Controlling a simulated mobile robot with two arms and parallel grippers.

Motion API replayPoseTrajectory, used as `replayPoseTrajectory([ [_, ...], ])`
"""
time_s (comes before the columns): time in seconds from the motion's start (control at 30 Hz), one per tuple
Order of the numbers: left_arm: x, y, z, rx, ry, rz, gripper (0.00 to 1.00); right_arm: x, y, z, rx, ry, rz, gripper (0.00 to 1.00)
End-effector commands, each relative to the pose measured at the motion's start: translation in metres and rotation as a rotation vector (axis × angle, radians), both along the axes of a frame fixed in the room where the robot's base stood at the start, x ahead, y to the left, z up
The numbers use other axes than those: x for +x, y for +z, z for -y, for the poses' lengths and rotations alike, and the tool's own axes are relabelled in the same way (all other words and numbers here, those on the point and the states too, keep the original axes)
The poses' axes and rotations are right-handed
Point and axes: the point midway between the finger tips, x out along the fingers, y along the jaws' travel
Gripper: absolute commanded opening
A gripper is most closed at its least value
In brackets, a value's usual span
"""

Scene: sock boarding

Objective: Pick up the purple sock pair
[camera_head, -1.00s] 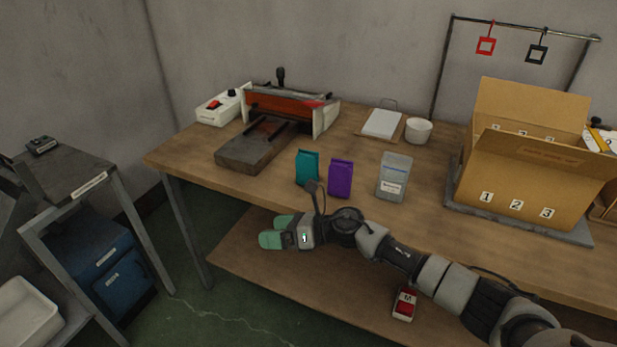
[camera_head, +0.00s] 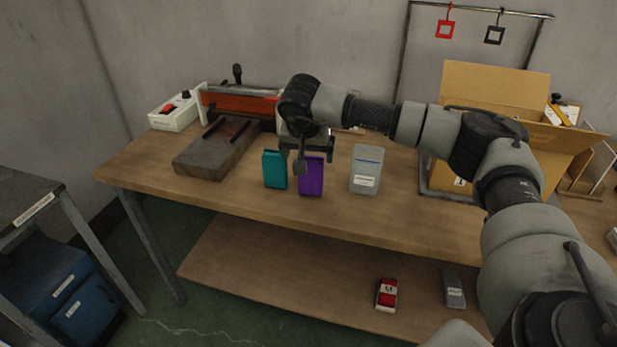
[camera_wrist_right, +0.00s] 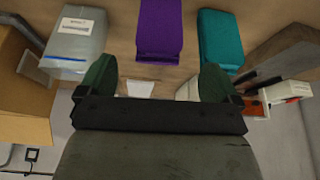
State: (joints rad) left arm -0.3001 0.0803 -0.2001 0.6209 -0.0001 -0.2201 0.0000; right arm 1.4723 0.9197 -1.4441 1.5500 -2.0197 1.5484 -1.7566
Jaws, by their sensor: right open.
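The purple sock pair (camera_head: 312,178) is a folded bundle standing on the wooden table, close to the teal sock pair (camera_head: 274,170) on its left. My right gripper (camera_head: 304,150) is above and just behind the purple pair in the head view, and partly covers its top. In the right wrist view the purple pair (camera_wrist_right: 160,28) lies beyond the two green fingertips of the right gripper (camera_wrist_right: 157,80), between their lines. The fingers are spread, with nothing between them. The teal pair (camera_wrist_right: 221,40) is also in the right wrist view. My left gripper is not in view.
A clear labelled bag (camera_head: 366,170) stands right of the purple pair. A dark slab (camera_head: 215,150) and a red-fronted press (camera_head: 240,104) are at the left. A cardboard box (camera_head: 500,85) stands at the right. The table front (camera_head: 240,197) is bare.

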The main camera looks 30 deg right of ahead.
Motion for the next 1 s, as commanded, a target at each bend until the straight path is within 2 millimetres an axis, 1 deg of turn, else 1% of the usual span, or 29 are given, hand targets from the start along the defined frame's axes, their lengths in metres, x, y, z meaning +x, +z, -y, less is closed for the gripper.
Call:
replayPoseTrajectory([
  [0.03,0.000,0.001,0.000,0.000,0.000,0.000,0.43,0.002,-0.006,0.002,0.001,0.000,-0.002,0.94],
  [0.17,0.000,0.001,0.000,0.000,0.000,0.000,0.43,0.004,-0.013,0.004,0.001,0.000,0.000,0.94],
  [0.27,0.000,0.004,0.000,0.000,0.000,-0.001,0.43,0.008,-0.022,0.009,0.001,-0.001,-0.002,0.94],
  [0.4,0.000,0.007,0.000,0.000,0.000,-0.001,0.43,0.016,-0.041,0.018,0.001,-0.001,-0.002,0.94],
  [0.5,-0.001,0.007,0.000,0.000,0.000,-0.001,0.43,0.019,-0.052,0.020,0.002,0.000,-0.002,0.94],
  [0.6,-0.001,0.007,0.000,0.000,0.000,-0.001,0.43,0.020,-0.057,0.022,0.004,0.000,0.001,0.94],
  [0.8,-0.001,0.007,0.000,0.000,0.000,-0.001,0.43,0.020,-0.057,0.022,0.003,0.000,0.001,0.94],
  [0.87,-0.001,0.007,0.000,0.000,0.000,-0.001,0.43,0.020,-0.057,0.022,0.003,0.000,0.001,0.86],
  [1.0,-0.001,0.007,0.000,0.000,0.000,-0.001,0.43,0.020,-0.057,0.022,0.004,0.000,0.001,0.65],
])
